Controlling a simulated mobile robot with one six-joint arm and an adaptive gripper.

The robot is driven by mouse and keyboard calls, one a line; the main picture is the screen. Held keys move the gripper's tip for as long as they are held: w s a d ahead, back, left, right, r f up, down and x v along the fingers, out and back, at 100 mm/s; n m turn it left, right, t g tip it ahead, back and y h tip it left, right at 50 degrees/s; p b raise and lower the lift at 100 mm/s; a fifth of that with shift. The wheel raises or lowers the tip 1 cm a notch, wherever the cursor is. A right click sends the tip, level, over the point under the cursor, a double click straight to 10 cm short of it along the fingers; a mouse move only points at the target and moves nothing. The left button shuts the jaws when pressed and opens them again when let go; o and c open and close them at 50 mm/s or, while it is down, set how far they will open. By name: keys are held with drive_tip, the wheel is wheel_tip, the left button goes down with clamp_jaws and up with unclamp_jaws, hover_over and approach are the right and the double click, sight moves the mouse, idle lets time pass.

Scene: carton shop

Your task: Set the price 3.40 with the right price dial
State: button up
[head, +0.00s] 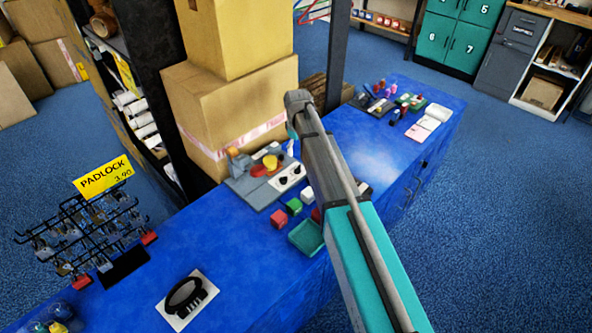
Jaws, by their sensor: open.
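A yellow price sign (103,177) reads PADLOCK 3.90 above a black wire rack (88,228) hung with several padlocks, at the left of the blue counter. On the counter near the middle, a grey board (262,192) carries a white panel with two small dark knobs. They look like dials; the right one (297,170) is just left of my arm, and the left one (283,180) is beside it. Their markings are too small to read. My arm crosses from the lower right up to the middle.
Red, green and white blocks (293,206) and a green tray (305,238) lie in front of the board. A black ring-shaped item (186,296) lies on a white sheet. Stacked cartons (225,105) and a dark post stand behind.

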sight(297, 167)
drive_tip(key=shift+f+b, duration=4.1)
drive_tip(key=shift+f, duration=0.35)
